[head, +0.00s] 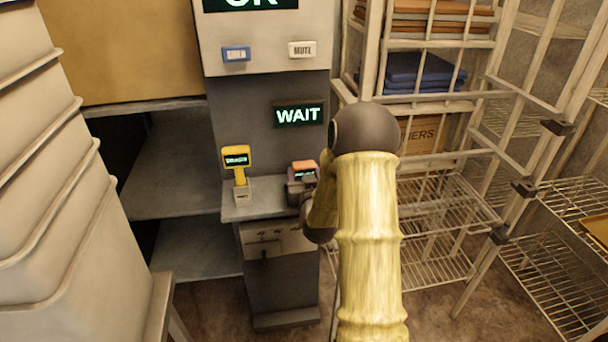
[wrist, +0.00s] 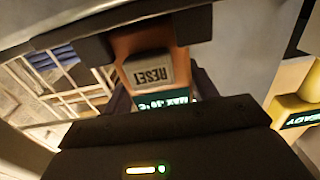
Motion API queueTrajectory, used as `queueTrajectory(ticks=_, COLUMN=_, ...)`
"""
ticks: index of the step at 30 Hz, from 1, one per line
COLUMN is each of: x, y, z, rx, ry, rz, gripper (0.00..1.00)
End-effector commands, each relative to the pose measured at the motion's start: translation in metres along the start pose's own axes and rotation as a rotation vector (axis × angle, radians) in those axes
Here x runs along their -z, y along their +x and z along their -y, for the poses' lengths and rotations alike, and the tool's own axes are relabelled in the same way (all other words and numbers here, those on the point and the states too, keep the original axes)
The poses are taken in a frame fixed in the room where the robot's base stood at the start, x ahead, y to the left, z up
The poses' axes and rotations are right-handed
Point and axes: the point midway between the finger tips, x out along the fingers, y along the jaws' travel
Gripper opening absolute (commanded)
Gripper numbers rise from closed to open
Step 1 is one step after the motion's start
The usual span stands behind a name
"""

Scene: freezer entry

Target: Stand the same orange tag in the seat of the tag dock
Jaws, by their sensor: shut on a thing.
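The orange tag (head: 304,168) is in my gripper (head: 301,187), above the right part of the kiosk's grey ledge (head: 250,211). In the wrist view the orange tag (wrist: 128,42) sits between the dark fingers of my gripper (wrist: 150,62). Its grey RESET button and a dark display with "MAX" and a temperature face the camera. The tag dock's seat cannot be made out under the tag; my gripper and arm cover that spot. I cannot tell whether the tag touches a seat.
A yellow tag-like device (head: 240,174) stands in a pale base (head: 243,190) left of the orange tag. A lit WAIT sign (head: 298,114) is on the column above. A wire rack (head: 425,215) stands right; stacked pale bins (head: 45,190) stand left.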

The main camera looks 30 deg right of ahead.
Motion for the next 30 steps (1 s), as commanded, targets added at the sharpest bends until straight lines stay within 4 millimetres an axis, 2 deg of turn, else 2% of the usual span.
queueTrajectory(ticks=14, x=-0.0008, y=0.0, z=0.0, rx=0.0, ry=0.0, rz=-0.001, gripper=0.4)
queueTrajectory(ticks=15, x=-0.0008, y=0.0, z=0.0, rx=0.0, ry=0.0, rz=-0.001, gripper=0.64)
queueTrajectory(ticks=18, x=-0.0008, y=0.0, z=0.0, rx=0.0, ry=0.0, rz=-0.001, gripper=0.83)
queueTrajectory(ticks=30, x=-0.0018, y=-0.0023, z=0.0006, rx=0.0, ry=0.0, rz=0.0, gripper=0.83)
